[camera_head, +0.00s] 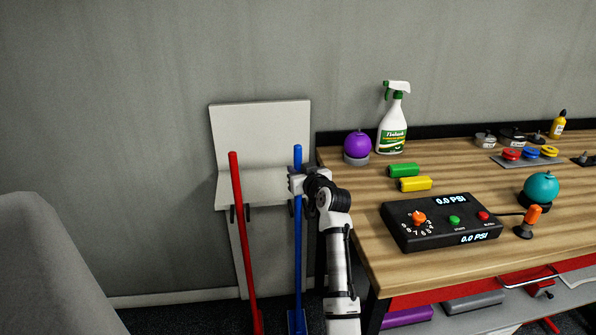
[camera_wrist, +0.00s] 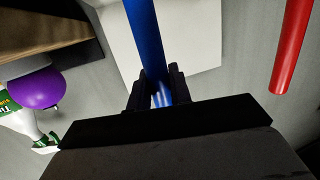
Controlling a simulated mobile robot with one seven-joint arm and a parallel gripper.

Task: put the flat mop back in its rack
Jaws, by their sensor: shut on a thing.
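My gripper (camera_head: 297,183) is shut on the blue handle (camera_head: 298,235) of a mop, near its upper end. In the wrist view the two dark fingers (camera_wrist: 158,88) stand on either side of the blue handle (camera_wrist: 145,35). The handle looks upright, with a blue part at its foot at the bottom edge of the head view; the rest of its head is cut off. The white rack (camera_head: 260,125) stands against the wall behind, with dark prongs below its shelf. The handle is in front of its right side; I cannot tell whether it touches the prongs.
A red-handled tool (camera_head: 241,235) leans left of the blue handle. A wooden workbench (camera_head: 370,235) stands close on the right, holding a control box (camera_head: 440,222), spray bottle (camera_head: 393,125) and purple ball (camera_head: 357,145). A grey rounded object (camera_head: 45,265) is at lower left.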

